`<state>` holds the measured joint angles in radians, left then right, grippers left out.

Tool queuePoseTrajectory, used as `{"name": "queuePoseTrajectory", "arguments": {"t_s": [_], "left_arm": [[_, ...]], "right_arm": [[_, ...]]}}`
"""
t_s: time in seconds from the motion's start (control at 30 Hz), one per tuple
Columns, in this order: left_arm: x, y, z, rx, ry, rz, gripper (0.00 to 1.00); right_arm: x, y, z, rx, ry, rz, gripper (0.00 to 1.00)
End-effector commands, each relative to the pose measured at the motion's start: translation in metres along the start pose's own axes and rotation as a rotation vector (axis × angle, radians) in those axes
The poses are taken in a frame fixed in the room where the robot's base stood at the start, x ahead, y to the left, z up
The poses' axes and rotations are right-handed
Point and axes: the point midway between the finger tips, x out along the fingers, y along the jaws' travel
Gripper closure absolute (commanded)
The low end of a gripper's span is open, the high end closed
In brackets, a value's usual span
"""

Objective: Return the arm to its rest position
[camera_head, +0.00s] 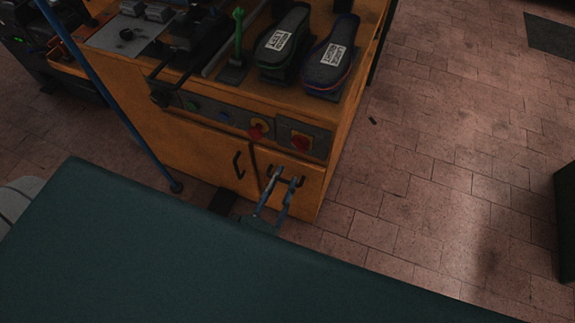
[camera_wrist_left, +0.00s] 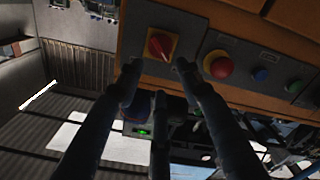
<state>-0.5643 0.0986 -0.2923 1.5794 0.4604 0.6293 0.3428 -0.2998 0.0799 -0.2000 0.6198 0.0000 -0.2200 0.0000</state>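My left gripper (camera_head: 287,178) is in front of the orange press cabinet (camera_head: 330,175), below its control panel, near a black door handle (camera_head: 238,165). Its blue fingers are spread, with nothing between them. In the left wrist view, the dark fingers of the left gripper (camera_wrist_left: 158,70) are apart and empty. The red rotary switch on a yellow plate (camera_wrist_left: 160,45) appears beyond and between the fingertips there, and on the right of the panel in the head view (camera_head: 301,141). I cannot tell any contact. My right gripper is out of view.
Two dark shoe forms (camera_head: 283,42) stand on the press beside a green lever (camera_head: 238,32). A red emergency button (camera_head: 255,133) sits left of the rotary switch. A large dark green surface (camera_head: 150,255) fills the foreground. The tiled floor (camera_head: 440,150) at right is mostly clear.

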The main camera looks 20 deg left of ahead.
Motion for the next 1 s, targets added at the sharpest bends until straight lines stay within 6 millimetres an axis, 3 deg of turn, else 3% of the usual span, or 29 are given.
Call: {"name": "queuePoseTrajectory", "arguments": {"t_s": [0.17, 0.77, 0.87, 1.0], "left_arm": [[-0.011, 0.001, 0.000, -0.001, 0.001, 0.002, 0.64], [-0.012, -0.002, 0.003, 0.005, -0.007, -0.002, 0.64], [-0.014, -0.016, 0.022, 0.046, -0.062, -0.024, 0.64], [-0.028, -0.068, 0.082, 0.180, -0.249, -0.095, 0.64]], "right_arm": [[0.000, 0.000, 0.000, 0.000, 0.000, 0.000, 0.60], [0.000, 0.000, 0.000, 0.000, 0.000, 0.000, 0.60], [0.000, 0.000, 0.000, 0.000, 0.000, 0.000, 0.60], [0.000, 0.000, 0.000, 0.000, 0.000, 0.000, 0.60]]}}
